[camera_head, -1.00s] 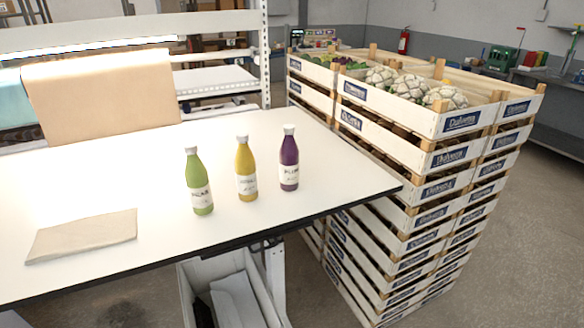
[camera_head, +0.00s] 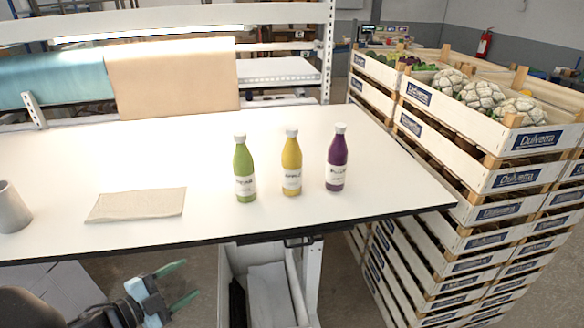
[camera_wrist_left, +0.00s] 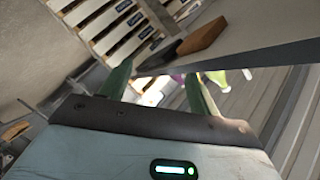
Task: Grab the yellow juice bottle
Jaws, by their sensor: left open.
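The yellow juice bottle (camera_head: 291,163) stands upright on the white table (camera_head: 330,115), with a white cap and a pale label. A green bottle (camera_head: 244,168) stands to its left and a purple bottle (camera_head: 336,158) to its right, each apart from it. My left gripper (camera_head: 178,283) is at the lower left of the head view, in front of the table edge and below the top. It is open and empty, well away from the bottles. Its green fingers (camera_wrist_left: 158,88) also show in the left wrist view. My right gripper is not in view.
A folded beige cloth or paper (camera_head: 136,205) lies on the table's left part. A grey cup (camera_head: 11,208) is at the left edge. Tall stacked crates (camera_head: 535,137) with cauliflowers stand right of the table. A white bin (camera_head: 232,270) sits below.

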